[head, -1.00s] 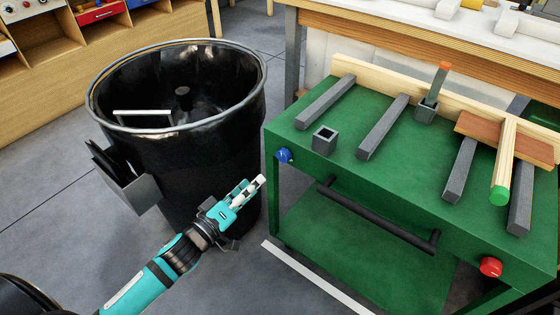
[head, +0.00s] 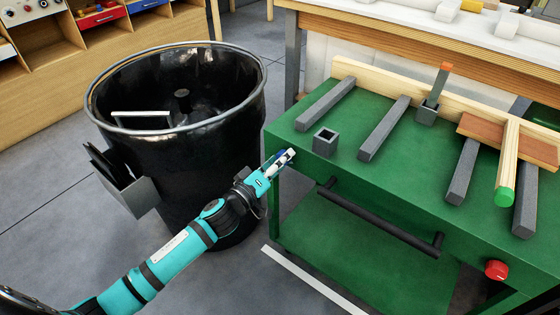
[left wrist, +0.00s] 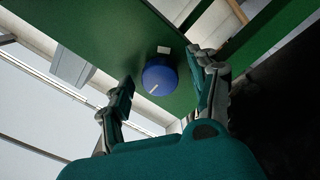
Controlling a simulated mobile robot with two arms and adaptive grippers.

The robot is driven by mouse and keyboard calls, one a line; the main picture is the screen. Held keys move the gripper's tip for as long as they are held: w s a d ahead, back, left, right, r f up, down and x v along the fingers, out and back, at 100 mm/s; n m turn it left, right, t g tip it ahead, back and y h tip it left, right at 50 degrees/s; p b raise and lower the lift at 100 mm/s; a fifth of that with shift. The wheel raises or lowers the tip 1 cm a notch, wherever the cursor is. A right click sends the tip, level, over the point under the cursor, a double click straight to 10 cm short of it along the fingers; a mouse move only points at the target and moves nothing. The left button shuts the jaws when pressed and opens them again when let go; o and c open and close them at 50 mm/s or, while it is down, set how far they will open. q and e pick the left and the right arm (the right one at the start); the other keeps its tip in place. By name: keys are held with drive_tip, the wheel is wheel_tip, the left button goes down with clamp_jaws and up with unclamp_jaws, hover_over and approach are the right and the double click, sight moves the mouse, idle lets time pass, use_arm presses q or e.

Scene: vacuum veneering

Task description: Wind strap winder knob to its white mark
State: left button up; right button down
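A round blue knob (left wrist: 160,78) sits on the front of the green bench (head: 350,190), near its left corner. In the left wrist view a thin white line on its face points down-left. A small white mark (left wrist: 164,49) is on the green panel just above the knob, apart from the line. My left gripper (head: 284,157) is at the knob and mostly hides it in the head view. In the left wrist view its two fingers (left wrist: 164,88) are spread, one on each side of the knob, with gaps visible. My right gripper is not in view.
A red knob (head: 496,270) is on the bench's right front, and a black handle bar (head: 380,220) runs between. Grey bars, a small square holder (head: 325,142) and wood pieces lie on top. A large black drum (head: 190,180) stands close left of the bench.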

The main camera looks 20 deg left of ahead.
use_arm(q)
drive_tip(key=c, duration=1.1)
